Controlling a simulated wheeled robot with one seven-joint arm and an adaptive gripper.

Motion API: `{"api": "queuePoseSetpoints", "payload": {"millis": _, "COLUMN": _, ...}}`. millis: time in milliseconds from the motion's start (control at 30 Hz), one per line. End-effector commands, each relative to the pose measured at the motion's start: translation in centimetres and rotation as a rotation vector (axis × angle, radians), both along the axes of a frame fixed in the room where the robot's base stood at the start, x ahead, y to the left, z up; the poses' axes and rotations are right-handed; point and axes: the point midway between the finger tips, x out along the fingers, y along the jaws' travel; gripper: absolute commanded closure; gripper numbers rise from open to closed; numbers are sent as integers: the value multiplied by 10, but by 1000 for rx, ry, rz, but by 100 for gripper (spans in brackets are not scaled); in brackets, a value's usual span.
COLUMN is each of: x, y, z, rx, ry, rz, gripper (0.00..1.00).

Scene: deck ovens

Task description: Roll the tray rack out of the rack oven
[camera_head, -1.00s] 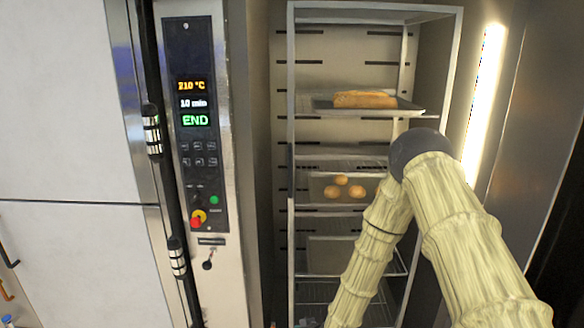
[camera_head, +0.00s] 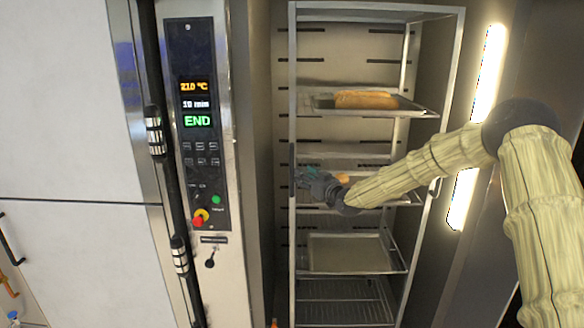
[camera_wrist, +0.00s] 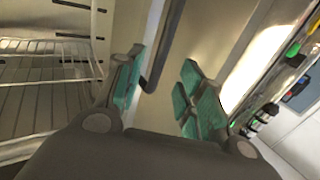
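The tray rack (camera_head: 292,120) is a tall metal frame standing upright inside the rack oven (camera_head: 258,120), with trays on several levels. My gripper (camera_head: 308,178) is at mid height, beside the rack's left front upright. In the wrist view my gripper (camera_wrist: 162,92) has its two teal fingers apart. A dark upright bar (camera_wrist: 167,45) shows between them, probably the rack's front post; I cannot tell if a finger touches it. Wire shelves (camera_wrist: 45,85) are left of the fingers. The rack's wheels are out of view.
A tray with a loaf (camera_head: 365,100) is above my arm and a bare tray (camera_head: 345,255) below. The control panel (camera_head: 195,120) reads END, left of the opening. A lit strip (camera_head: 487,80) lines the right side. A door handle bar (camera_head: 172,190) stands further left.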

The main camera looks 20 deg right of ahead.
Motion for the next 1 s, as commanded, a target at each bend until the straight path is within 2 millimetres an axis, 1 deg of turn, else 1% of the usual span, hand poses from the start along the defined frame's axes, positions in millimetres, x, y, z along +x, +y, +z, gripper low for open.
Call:
{"api": "queuePoseSetpoints", "payload": {"millis": 200, "x": 26, "y": 9, "z": 2, "rx": -1, "ry": 0, "rz": 0, "gripper": 62}}
{"api": "queuePoseSetpoints", "payload": {"millis": 600, "x": 70, "y": 24, "z": 1, "rx": 1, "ry": 1, "rz": 0, "gripper": 62}}
{"api": "queuePoseSetpoints", "payload": {"millis": 800, "x": 83, "y": 27, "z": 0, "rx": 1, "ry": 1, "rz": 1, "gripper": 62}}
{"api": "queuePoseSetpoints", "payload": {"millis": 1000, "x": 86, "y": 29, "z": -1, "rx": 2, "ry": 2, "rz": 1, "gripper": 62}}
